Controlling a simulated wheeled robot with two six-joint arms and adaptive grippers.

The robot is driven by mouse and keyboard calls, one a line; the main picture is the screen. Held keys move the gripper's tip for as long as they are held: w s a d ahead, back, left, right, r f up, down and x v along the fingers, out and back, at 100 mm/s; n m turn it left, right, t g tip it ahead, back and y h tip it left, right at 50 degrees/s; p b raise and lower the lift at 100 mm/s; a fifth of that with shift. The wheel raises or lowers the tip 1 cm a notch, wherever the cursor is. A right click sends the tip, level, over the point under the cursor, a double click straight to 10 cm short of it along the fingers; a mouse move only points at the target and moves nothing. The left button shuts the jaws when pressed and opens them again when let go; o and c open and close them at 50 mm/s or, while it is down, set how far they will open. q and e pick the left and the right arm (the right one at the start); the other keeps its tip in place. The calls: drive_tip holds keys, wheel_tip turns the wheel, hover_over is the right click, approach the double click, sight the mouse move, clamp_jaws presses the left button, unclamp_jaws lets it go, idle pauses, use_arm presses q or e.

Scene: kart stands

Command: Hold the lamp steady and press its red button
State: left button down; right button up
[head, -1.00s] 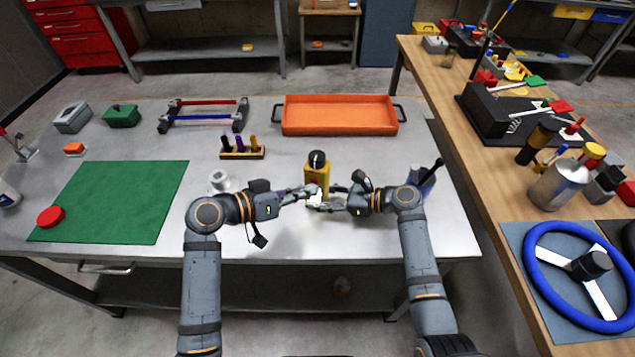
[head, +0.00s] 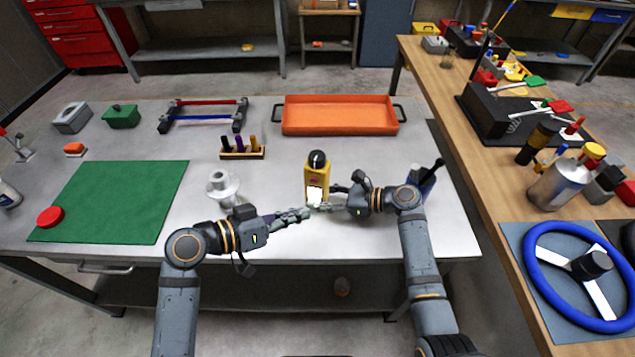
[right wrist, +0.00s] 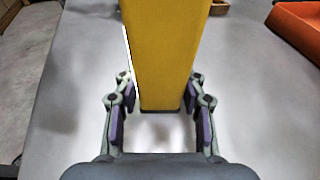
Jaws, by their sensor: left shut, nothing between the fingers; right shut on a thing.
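The lamp (head: 318,174) is a yellow box with a black top, standing upright near the front middle of the grey table. A bright white panel shows low on its front. I cannot make out its red button. My right gripper (head: 325,207) is shut on the lamp's lower part from the right. In the right wrist view, the fingers (right wrist: 160,105) stand on both sides of the yellow body (right wrist: 166,50). My left gripper (head: 305,213) is shut and empty, with its tips just in front of and left of the lamp, apart from it.
A white flanged spool (head: 223,188) stands left of the lamp, above my left arm. A small wooden rack (head: 243,154) and an orange tray (head: 340,131) are behind. A green mat (head: 120,200) with a red disc (head: 50,216) lies left. A dark blue holder (head: 423,180) is right.

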drive_tip(key=o, duration=1.2)
drive_tip(key=shift+c, duration=0.2)
